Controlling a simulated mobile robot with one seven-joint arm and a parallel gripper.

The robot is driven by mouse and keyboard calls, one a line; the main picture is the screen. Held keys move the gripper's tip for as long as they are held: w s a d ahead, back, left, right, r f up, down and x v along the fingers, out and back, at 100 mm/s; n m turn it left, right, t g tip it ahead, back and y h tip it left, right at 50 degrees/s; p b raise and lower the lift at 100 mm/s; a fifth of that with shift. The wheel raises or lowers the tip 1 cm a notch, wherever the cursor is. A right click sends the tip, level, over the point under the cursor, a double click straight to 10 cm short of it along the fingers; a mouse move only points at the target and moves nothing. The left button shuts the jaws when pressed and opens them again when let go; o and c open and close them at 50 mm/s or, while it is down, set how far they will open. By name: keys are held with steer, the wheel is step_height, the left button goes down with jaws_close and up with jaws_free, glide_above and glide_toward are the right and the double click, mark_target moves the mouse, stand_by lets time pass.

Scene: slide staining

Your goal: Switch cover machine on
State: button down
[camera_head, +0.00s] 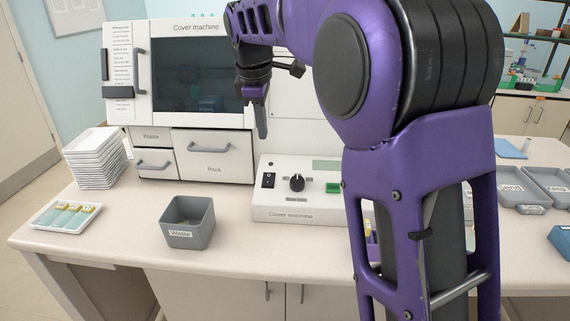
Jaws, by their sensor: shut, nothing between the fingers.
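The cover machine (222,162) stands at the back of the bench, white with a dark window (195,75) and several handled drawers. Its white control box (285,205), labelled "Cover machine", sits in front. The switch's position is too small to tell. My purple arm hides the box's right end.
A grey waste bin (188,237) stands left of the control box near the front edge. A stack of white trays (96,172) and a slide tray (66,230) are at the left. Grey trays (520,199) lie at the right. Bench space before the box is clear.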

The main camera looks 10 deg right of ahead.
mark_target(268, 183)
steer(key=shift+s+f, duration=0.15)
steer(key=shift+f, duration=0.4)
steer(key=b+x, duration=0.1)
steer(key=x, duration=1.2)
steer(key=shift+a+f, duration=0.1)
steer(key=shift+f, duration=0.4)
steer(key=shift+f, duration=0.35)
steer(key=shift+r, duration=0.2)
